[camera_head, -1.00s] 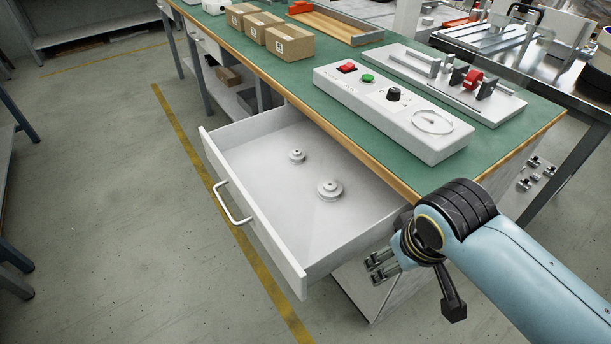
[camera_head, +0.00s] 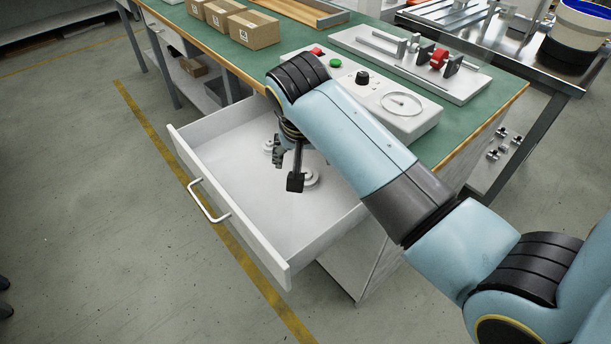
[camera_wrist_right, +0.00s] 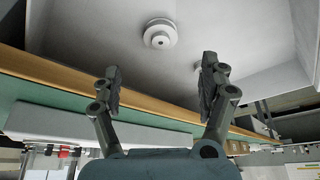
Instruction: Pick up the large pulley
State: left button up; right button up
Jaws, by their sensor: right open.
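The large pulley (camera_head: 312,178) is a pale grey, stepped disc lying flat in the open white drawer (camera_head: 240,228). A smaller pulley (camera_head: 268,147) lies farther back in the drawer, partly covered by my right gripper. My right gripper (camera_head: 279,157) hangs over the drawer, open and empty. In the right wrist view, the large pulley (camera_wrist_right: 160,34) is beyond the spread fingers (camera_wrist_right: 160,84), apart from them, and the smaller pulley is mostly hidden behind one finger. My left gripper is out of view.
The drawer's front wall and handle (camera_head: 208,203) stand on the left. The green bench (camera_head: 285,62) overhangs the drawer's back side and carries a control box (camera_head: 405,103), cardboard boxes (camera_head: 252,30) and a metal fixture (camera_head: 455,80). The drawer floor around the pulleys is clear.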

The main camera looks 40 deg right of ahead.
jog(key=b+x, duration=0.1)
jog(key=x, duration=0.4)
jog(key=shift+w+d+f+b, duration=0.1)
jog(key=shift+w+f+b, duration=0.2)
jog(key=shift+b, duration=0.05)
jog(key=b+x, duration=0.2)
jog(key=x, duration=0.3)
jog(key=shift+d, duration=0.1)
jog(key=shift+r, duration=0.1)
jog(key=shift+c, duration=0.4)
jog(key=c, duration=1.1)
